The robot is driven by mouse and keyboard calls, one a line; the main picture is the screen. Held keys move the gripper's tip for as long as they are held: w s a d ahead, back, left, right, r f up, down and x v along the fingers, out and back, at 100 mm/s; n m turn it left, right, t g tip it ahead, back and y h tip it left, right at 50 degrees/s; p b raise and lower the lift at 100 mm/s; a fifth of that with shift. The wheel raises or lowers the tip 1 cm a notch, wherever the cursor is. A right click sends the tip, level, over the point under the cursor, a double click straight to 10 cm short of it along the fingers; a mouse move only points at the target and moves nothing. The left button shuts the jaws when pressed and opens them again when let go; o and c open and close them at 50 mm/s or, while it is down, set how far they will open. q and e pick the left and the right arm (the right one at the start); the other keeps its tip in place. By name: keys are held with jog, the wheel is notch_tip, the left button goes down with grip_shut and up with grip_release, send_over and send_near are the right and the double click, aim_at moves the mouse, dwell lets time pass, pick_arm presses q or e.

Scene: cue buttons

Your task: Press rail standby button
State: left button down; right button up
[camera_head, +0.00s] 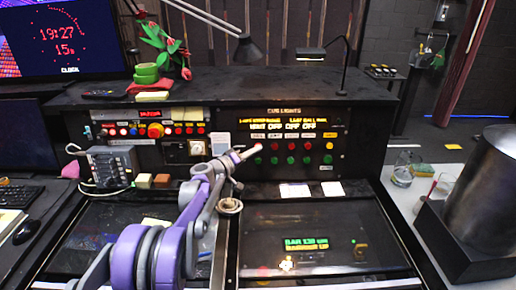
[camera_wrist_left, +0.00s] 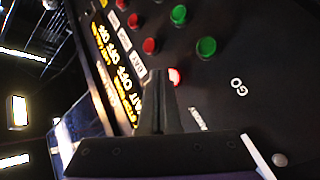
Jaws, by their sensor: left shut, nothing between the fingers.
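The black cue lights panel (camera_head: 340,172) stands at the back of the desk, with a row of red buttons above a row of green ones. My left gripper (camera_head: 257,148) is shut and empty, its tips at the left end of the red row. In the left wrist view the gripper (camera_wrist_left: 158,74) has its tips beside a lit red button (camera_wrist_left: 174,77), the end one of the red row; I cannot tell whether they touch. Unlit red (camera_wrist_left: 150,46) and green (camera_wrist_left: 206,46) buttons lie beyond. I cannot read which column label says rail. My right gripper is out of view.
The amber display (camera_head: 290,126) above the buttons reads WAIT, then OFF for the others. A desk lamp (camera_head: 247,48) hangs above the panel. White cards (camera_head: 294,190) lie below it. A large metal pot (camera_head: 483,190) stands at right.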

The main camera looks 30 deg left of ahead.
pick_arm(q)
jog(key=shift+s+d+r, duration=0.1)
jog(key=shift+s+d, duration=0.2)
jog(key=shift+s, duration=0.2)
jog(key=shift+s, duration=0.1)
jog(key=shift+s+d+r, duration=0.1)
jog(key=shift+s+d, duration=0.35)
jog(key=shift+s, duration=0.25)
jog(key=shift+s+d+r, duration=0.15)
jog(key=shift+s+d, duration=0.25)
jog(key=shift+s, duration=0.25)
jog(key=shift+s+d+r, duration=0.1)
jog(key=shift+s+d, duration=0.35)
jog(key=shift+s, duration=0.25)
